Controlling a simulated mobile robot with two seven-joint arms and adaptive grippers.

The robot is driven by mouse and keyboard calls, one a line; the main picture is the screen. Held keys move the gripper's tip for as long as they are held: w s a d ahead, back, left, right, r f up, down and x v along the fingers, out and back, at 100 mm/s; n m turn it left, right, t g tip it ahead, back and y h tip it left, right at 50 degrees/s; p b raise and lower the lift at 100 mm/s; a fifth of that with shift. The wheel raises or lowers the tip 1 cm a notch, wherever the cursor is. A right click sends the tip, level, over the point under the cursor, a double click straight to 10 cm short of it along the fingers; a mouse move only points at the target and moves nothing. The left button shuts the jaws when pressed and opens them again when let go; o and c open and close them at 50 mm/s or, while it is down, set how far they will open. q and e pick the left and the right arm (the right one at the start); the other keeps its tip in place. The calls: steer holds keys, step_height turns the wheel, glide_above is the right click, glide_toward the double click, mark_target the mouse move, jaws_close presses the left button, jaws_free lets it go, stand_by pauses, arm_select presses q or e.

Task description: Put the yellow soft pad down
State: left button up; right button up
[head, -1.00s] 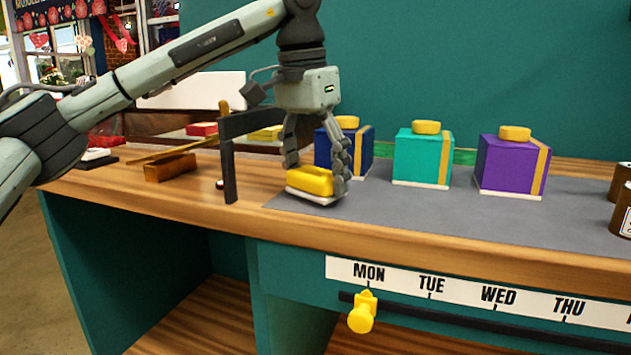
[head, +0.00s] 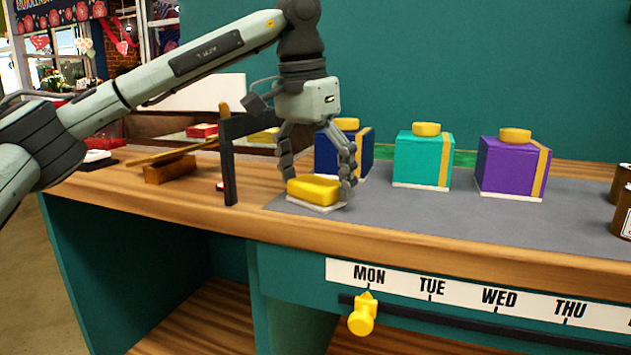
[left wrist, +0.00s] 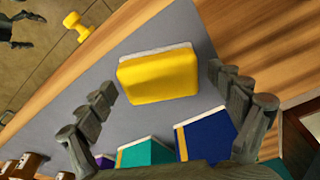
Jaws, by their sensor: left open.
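The yellow soft pad (head: 314,189), with a white base under it, rests on the near left part of the grey mat (head: 420,215). My left gripper (head: 319,184) is open above and around the pad, fingers apart on either side. In the left wrist view the pad (left wrist: 158,77) lies between the spread fingertips (left wrist: 160,82), with a gap on both sides.
Blue (head: 329,152), teal (head: 422,158) and purple (head: 511,166) boxes with yellow tops stand behind on the mat. A dark upright post (head: 228,160) is just left of the gripper. Brown jars (head: 621,208) stand at the right edge. The mat's front middle is clear.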

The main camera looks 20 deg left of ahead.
mark_target(311, 182)
arm_select(q)
steer(key=r, duration=0.5)
steer(key=s+r+p, duration=0.1)
steer(key=r, duration=0.1)
steer(key=shift+a+r, duration=0.2)
steer(key=shift+r, duration=0.05)
steer(key=r, duration=0.1)
steer(key=r+p, duration=0.1)
steer(key=r, duration=0.2)
steer(key=shift+s+a+r, duration=0.2)
steer(key=shift+s+r, duration=0.1)
arm_select(e)
steer(key=d+f, duration=0.1)
steer(key=s+f+g, duration=0.1)
steer(key=f, duration=0.1)
steer(key=s+d+f+g, duration=0.1)
steer(key=shift+s+d+f+h, duration=0.15)
steer(key=shift+s+d+h, duration=0.1)
steer(key=shift+d+h, duration=0.05)
